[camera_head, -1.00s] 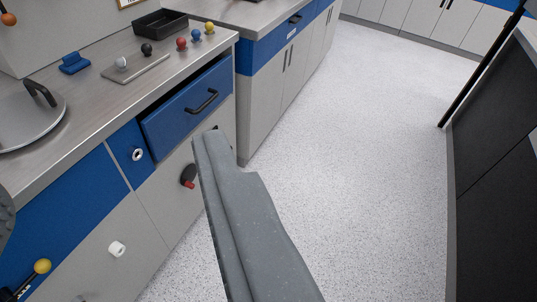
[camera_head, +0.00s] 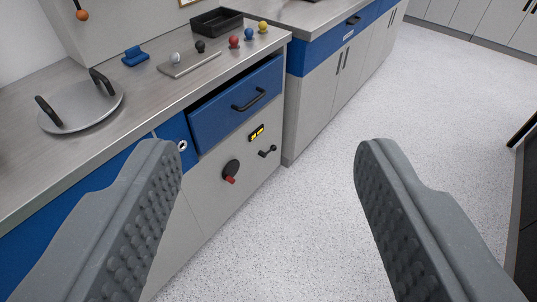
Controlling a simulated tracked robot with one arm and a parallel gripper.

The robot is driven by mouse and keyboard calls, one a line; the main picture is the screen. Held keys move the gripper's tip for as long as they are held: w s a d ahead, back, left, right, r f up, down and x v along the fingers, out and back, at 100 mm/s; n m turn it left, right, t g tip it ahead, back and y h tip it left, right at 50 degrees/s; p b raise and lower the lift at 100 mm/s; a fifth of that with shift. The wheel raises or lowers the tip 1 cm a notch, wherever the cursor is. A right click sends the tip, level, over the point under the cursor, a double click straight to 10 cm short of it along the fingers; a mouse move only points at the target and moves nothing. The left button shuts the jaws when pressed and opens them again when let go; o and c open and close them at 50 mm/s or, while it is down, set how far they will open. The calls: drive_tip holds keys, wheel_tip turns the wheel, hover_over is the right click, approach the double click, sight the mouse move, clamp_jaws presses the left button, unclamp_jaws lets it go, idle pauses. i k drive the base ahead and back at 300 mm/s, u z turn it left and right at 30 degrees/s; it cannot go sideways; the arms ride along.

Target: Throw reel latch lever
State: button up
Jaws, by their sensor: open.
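My gripper (camera_head: 268,150) is open and empty, its two grey ridged fingers wide apart in the foreground. Between them, farther off, is the grey cabinet front. On it is a round black dial with a red handle (camera_head: 230,172) pointing down. Right of it is a small black lever (camera_head: 267,152) with knobbed ends, below a yellow-lit display (camera_head: 257,132). No label shows which one is the reel latch lever. The gripper touches neither. The left finger hides part of the lower cabinet front.
A blue drawer (camera_head: 236,104) stands partly open above the controls. The counter holds a round lid (camera_head: 82,108) with black handles, a black tray (camera_head: 216,22), a plate with knobs (camera_head: 189,64) and coloured balls. The speckled floor (camera_head: 400,110) to the right is clear.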

sight(274, 148)
drive_tip(key=u, duration=0.1)
drive_tip(key=k, duration=0.5)
drive_tip(key=z, duration=0.3)
drive_tip(key=i, duration=1.9)
drive_tip(key=u, duration=0.7)
